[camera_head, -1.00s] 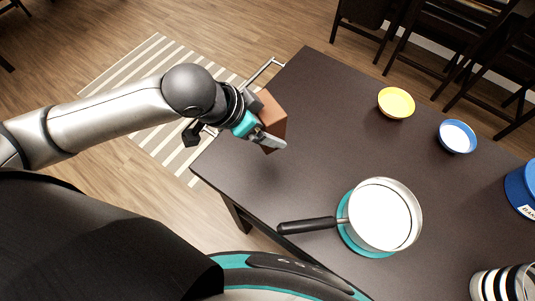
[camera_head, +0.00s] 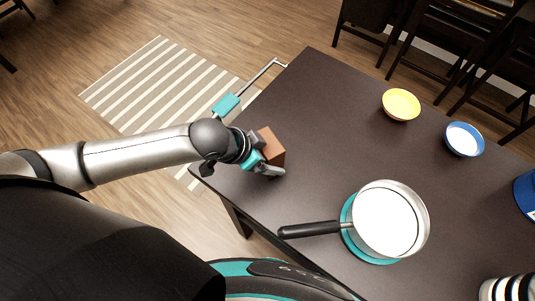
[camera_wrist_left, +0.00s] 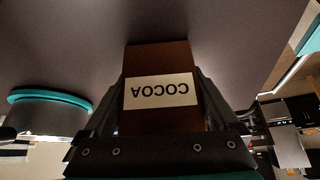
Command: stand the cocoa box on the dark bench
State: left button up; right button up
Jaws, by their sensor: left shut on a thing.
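The cocoa box (camera_head: 271,143) is a small brown box over the left part of the dark bench (camera_head: 320,100). My left gripper (camera_head: 270,160) is shut on it, with a finger on each side. In the left wrist view the box (camera_wrist_left: 160,60) sits between the two fingers, and its white COCOA label reads upside down. The bench surface (camera_wrist_left: 235,35) lies beyond its far end. I cannot tell whether the box touches the bench. My right gripper is not in view.
A white-filled pan (camera_head: 390,222) stands on a teal round mat (camera_head: 350,243), its black handle pointing left. A yellow bowl (camera_head: 401,104), a blue bowl (camera_head: 464,139), a blue container (camera_head: 526,194) and a striped jar (camera_head: 508,289) are further right. The bench between box and bowls is clear.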

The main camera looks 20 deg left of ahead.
pick_arm(q)
jog(key=shift+f, duration=0.1)
jog(key=o, duration=1.2)
jog(key=p+v, duration=0.2)
jog(key=v, duration=1)
